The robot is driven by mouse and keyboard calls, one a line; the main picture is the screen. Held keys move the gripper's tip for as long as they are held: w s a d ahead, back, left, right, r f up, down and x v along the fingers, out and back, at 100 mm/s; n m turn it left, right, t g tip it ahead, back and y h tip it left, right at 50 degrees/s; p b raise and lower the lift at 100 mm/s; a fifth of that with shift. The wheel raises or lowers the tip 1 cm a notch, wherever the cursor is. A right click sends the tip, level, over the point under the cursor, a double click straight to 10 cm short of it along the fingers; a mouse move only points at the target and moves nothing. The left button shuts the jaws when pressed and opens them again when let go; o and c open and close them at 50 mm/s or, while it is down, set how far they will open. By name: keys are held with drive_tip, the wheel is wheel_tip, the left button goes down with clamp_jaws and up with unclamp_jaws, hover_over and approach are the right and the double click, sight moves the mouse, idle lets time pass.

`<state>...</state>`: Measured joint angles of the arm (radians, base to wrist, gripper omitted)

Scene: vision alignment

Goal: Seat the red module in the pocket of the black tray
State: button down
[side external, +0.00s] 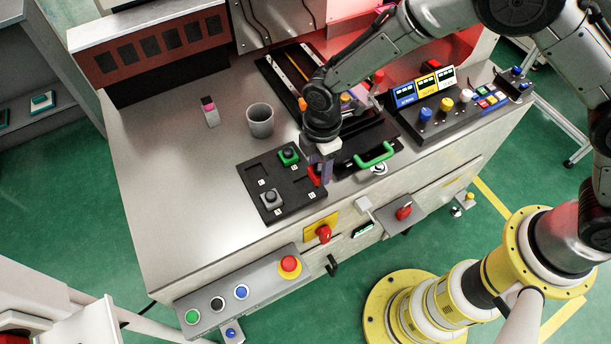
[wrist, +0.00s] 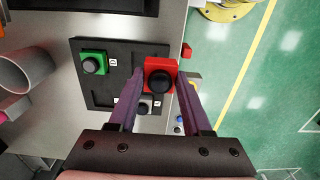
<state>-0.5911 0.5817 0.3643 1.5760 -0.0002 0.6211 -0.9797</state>
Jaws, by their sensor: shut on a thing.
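The red module (wrist: 160,66), a red block with a black round knob, is held between the fingers of my gripper (wrist: 158,82) in the wrist view. In the side view the red module (side external: 313,176) is partly hidden by my gripper (side external: 319,171), over the right part of the black tray (side external: 297,206). The wrist view shows it overlapping the edge of the tray (wrist: 119,46). The gap between module and tray is hard to judge. The tray also holds a green module (side external: 288,156) and a grey module (side external: 271,199). The pocket beneath the red module is hidden.
A grey cup (side external: 260,121) and a small pink-topped block (side external: 209,111) stand behind the tray. A black fixture with a green handle (side external: 375,155) lies close to the right. A control panel (side external: 440,107) is further right. The left of the table is clear.

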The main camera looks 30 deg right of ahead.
sight(306, 187)
drive_tip(key=w+f, duration=0.1)
drive_tip(key=a+f, duration=0.1)
drive_tip(key=w+f, duration=0.1)
drive_tip(key=shift+w+a+f, duration=0.3)
drive_tip(key=shift+a, duration=0.1)
drive_tip(key=shift+w+f, duration=0.1)
drive_tip(key=shift+f, duration=1.55)
drive_tip(key=shift+f, duration=0.3)
drive_tip(key=shift+f, duration=0.5)
drive_tip(key=shift+c, duration=1.7)
unclamp_jaws()
wheel_tip(306, 187, up, 14)
drive_tip(key=shift+f, duration=0.2)
